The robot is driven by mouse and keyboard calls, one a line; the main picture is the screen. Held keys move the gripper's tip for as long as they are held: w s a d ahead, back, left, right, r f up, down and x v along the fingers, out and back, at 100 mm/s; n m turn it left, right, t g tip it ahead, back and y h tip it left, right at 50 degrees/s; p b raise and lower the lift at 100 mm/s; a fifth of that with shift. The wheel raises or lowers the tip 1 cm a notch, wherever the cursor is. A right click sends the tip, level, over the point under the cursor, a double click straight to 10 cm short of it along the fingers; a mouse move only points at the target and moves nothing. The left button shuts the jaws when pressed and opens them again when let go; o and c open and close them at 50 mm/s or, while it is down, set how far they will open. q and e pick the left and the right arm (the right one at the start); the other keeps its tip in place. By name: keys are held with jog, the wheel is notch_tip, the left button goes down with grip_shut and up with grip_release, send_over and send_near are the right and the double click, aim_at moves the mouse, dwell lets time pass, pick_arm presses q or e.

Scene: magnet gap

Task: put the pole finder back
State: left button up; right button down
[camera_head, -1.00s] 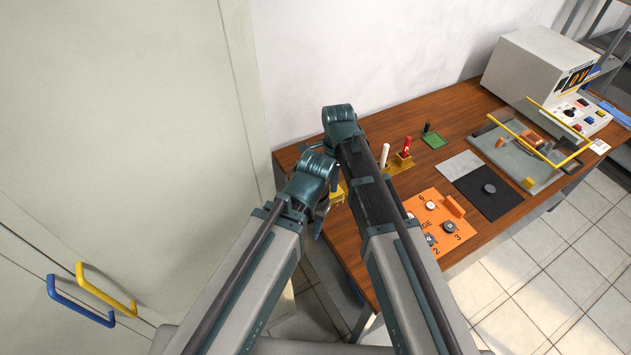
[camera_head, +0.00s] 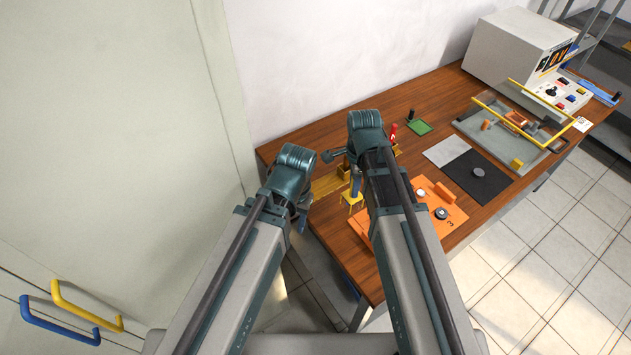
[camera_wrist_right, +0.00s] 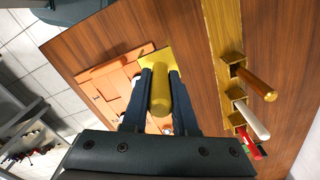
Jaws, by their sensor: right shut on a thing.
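My right gripper (camera_head: 354,190) is shut on a yellow tool (camera_head: 351,199), likely the pole finder. In the right wrist view the tool shows as a round yellow handle (camera_wrist_right: 161,96) between the fingers (camera_wrist_right: 159,92), with a flat square yellow end (camera_wrist_right: 156,60) beyond. A yellow rack strip (camera_head: 326,186) lies on the table near this gripper. In the wrist view the strip (camera_wrist_right: 222,28) carries sockets with a brass-coloured rod (camera_wrist_right: 258,83), a white rod (camera_wrist_right: 252,121) and a red handle (camera_wrist_right: 257,152). My left gripper (camera_head: 303,216) hangs by the table's left edge; its jaws are unclear.
An orange board (camera_head: 437,213) with round pieces lies right of the right arm. The back of the wooden table (camera_head: 317,150) is clear.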

jog(key=w+a+f+b, duration=0.1)
jog(key=w+a, duration=0.7)
jog(key=a, duration=0.1)
jog(key=shift+w+a, duration=0.25)
jog(key=shift+w, duration=0.1)
jog(key=shift+f, duration=0.1)
jog(key=f+b, duration=0.2)
jog(key=a+f+b, duration=0.1)
jog(key=shift+w+f+b, duration=0.35)
jog(key=shift+w, duration=0.05)
jog(key=shift+f, duration=0.15)
jog(key=c, duration=0.7)
grip_release()
